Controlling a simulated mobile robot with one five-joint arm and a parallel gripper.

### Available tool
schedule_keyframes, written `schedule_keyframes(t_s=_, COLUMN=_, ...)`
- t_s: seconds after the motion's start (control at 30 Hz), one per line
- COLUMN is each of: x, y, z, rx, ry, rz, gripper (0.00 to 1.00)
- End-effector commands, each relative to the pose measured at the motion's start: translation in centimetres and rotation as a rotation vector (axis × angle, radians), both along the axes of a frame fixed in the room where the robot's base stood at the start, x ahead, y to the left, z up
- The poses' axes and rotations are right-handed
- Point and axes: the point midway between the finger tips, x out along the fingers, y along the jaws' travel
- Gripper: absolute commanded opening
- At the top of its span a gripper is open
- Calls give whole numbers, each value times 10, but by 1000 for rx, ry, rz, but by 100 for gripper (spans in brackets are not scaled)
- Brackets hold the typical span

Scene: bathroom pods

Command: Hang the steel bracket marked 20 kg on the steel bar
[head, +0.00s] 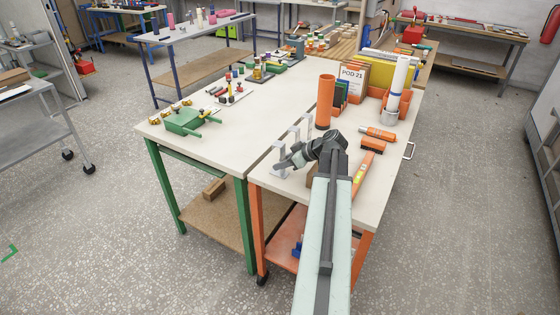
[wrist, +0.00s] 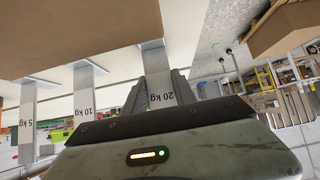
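The steel bracket marked 20 kg (wrist: 159,84) stands between the two fingers of my gripper (wrist: 160,88) in the wrist view. Its label is upside down there. The fingers lie close along both sides of it; whether they press on it cannot be told. In the head view my gripper (head: 288,161) is low over the pale table, at the nearest bracket (head: 279,172) of a row. The brackets marked 10 kg (wrist: 86,101) and 5 kg (wrist: 29,115) stand in line to the left in the wrist view. I cannot make out the steel bar in either view.
An orange tube (head: 325,101) stands behind the brackets. An orange-handled tool (head: 378,134) and an orange level (head: 363,170) lie right of my arm. A POD 21 sign (head: 352,78) stands farther back. The green-legged table (head: 210,150) to the left has clear room in front.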

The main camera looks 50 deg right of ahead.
Motion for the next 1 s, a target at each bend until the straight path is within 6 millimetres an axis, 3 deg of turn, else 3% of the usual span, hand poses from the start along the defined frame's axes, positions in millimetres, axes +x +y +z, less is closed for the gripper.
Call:
schedule_keyframes(t_s=0.23, x=0, y=0, z=4, rx=0, ry=-1, rz=0, gripper=0)
schedule_keyframes(t_s=0.53, x=0, y=0, z=31, rx=0, ry=-1, rz=0, gripper=0)
schedule_keyframes(t_s=0.87, x=0, y=0, z=33, rx=0, ry=-1, rz=0, gripper=0)
schedule_keyframes(t_s=1.0, x=-9, y=-3, z=66, rx=-1, ry=0, rz=-1, gripper=0)
